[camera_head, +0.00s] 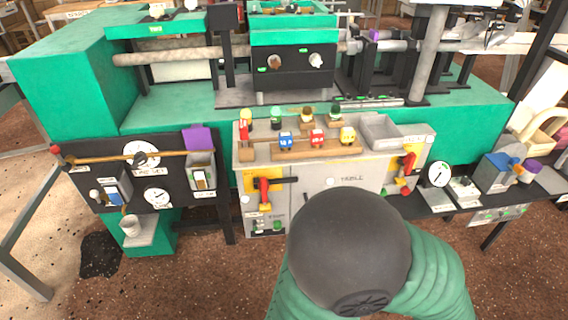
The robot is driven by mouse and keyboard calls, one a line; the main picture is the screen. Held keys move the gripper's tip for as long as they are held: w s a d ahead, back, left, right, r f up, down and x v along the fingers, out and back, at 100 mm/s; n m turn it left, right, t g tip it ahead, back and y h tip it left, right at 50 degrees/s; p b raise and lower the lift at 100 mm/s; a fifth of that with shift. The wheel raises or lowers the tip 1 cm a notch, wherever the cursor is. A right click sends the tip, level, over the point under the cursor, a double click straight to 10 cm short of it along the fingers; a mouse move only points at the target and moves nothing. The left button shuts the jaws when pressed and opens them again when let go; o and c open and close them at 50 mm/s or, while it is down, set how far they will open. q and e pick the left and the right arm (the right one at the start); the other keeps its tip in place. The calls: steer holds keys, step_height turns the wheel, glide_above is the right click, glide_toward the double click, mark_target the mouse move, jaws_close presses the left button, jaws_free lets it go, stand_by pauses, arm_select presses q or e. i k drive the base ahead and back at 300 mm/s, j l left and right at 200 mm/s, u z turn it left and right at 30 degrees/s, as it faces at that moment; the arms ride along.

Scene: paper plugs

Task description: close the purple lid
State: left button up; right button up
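The purple lid (200,138) stands raised at the top of a small grey switch box (202,172) on the black panel at the left. The box front is uncovered, and a light switch with a yellowish part shows in it. The lid looks tilted up and back from the box. Neither of my grippers shows in this view, so nothing of mine is seen touching the lid.
The black panel (110,200) also carries round gauges and a long brass rod (120,157) running close to the box. A grey console (330,180) with coloured blocks and red handles stands to its right. A green machine (70,80) rises behind.

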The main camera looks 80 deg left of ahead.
mark_target(196, 137)
steer(key=u, duration=0.9)
steer(key=i+u, duration=0.1)
steer(key=u, duration=0.8)
steer(key=l+u, duration=0.1)
steer(key=u, duration=0.8)
steer(key=l+u, duration=0.1)
steer(key=u, duration=0.8)
steer(key=i+l, duration=0.05)
